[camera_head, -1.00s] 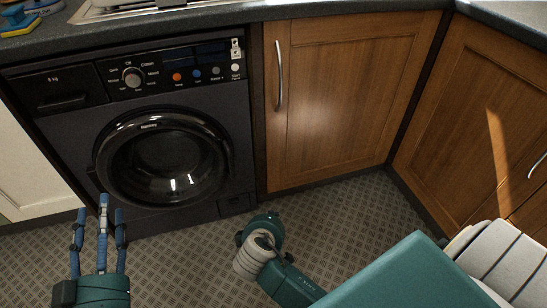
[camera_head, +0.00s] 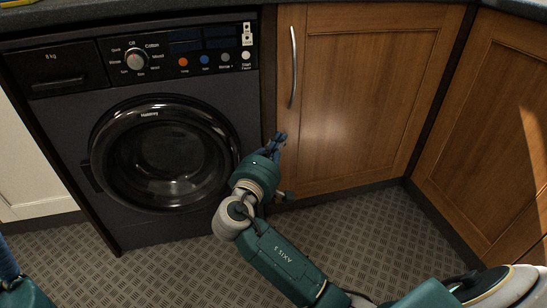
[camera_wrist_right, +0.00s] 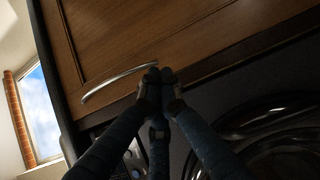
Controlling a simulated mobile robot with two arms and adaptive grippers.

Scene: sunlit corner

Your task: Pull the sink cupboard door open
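The sink cupboard door (camera_head: 345,100) is a wooden panel right of the washing machine, and it looks closed. Its curved metal handle (camera_head: 293,66) stands upright near the door's left edge. My right gripper (camera_head: 279,142) is just below the handle's lower end, in front of the door's left edge. In the right wrist view the handle (camera_wrist_right: 112,83) runs up to the dark fingertips (camera_wrist_right: 160,76), which overlap its end; contact is unclear. The fingertips look close together, but their opening is unclear. My left gripper (camera_head: 8,262) is mostly cut off at the lower left.
A black washing machine (camera_head: 165,155) stands directly left of the door, close to my right arm. Another wooden cupboard (camera_head: 490,140) meets it at the corner on the right. The patterned floor (camera_head: 350,230) before the door is clear apart from my arm.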

